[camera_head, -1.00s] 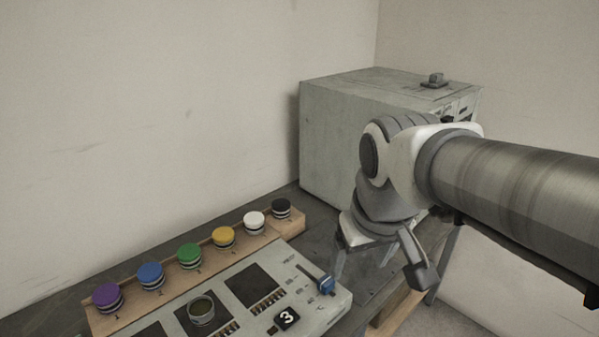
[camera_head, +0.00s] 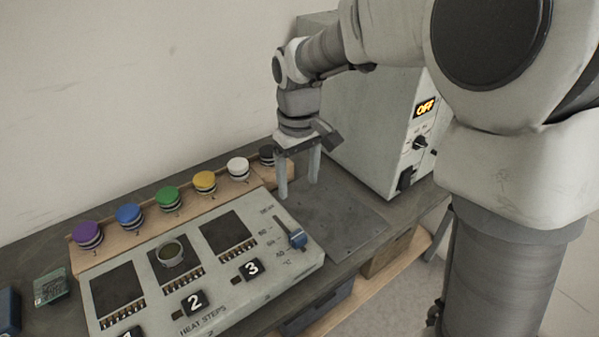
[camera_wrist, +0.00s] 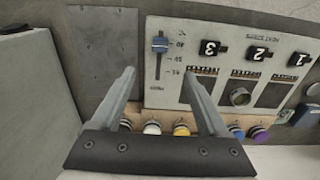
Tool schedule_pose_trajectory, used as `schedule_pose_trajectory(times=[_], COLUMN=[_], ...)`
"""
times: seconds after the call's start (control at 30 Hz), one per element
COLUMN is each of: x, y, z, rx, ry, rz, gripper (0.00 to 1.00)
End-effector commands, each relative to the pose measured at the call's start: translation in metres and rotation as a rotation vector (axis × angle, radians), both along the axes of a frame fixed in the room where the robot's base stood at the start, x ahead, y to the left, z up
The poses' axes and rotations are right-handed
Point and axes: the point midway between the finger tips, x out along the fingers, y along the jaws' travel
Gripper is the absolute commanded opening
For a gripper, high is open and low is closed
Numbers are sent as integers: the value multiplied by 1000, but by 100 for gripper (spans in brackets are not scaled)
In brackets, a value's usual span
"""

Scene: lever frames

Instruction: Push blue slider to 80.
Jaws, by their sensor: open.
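The blue slider (camera_head: 297,239) sits on the right side of the grey control panel (camera_head: 300,272), near the front end of its slot. In the wrist view the blue slider (camera_wrist: 160,44) is level with a small mark that looks like 40, at the end of the slot away from my gripper. The scale figures are small and hard to read. My gripper (camera_head: 298,188) points down, open and empty, behind the slider near the panel's back right corner. In the wrist view the fingers of my gripper (camera_wrist: 158,73) are spread apart, and the slot shows between them.
A wooden rack (camera_head: 110,256) with several coloured-lid jars runs behind the panel. A small round container (camera_head: 171,254) stands on the panel's middle pad. A grey box (camera_head: 376,130) with an OFF display stands at back right. A bare metal plate (camera_head: 345,226) lies right of the panel.

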Motion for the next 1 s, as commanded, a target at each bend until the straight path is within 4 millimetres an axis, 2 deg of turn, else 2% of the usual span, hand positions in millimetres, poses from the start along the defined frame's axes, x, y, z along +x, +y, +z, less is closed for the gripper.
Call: schedule_pose_trajectory(times=[0.27,0.8,1.0], x=[3,2,2], y=[4,3,3], z=[-20,-134,-165], rx=[0,1,1], ry=[12,14,11], rz=[12,11,11], gripper=[78,78,78])
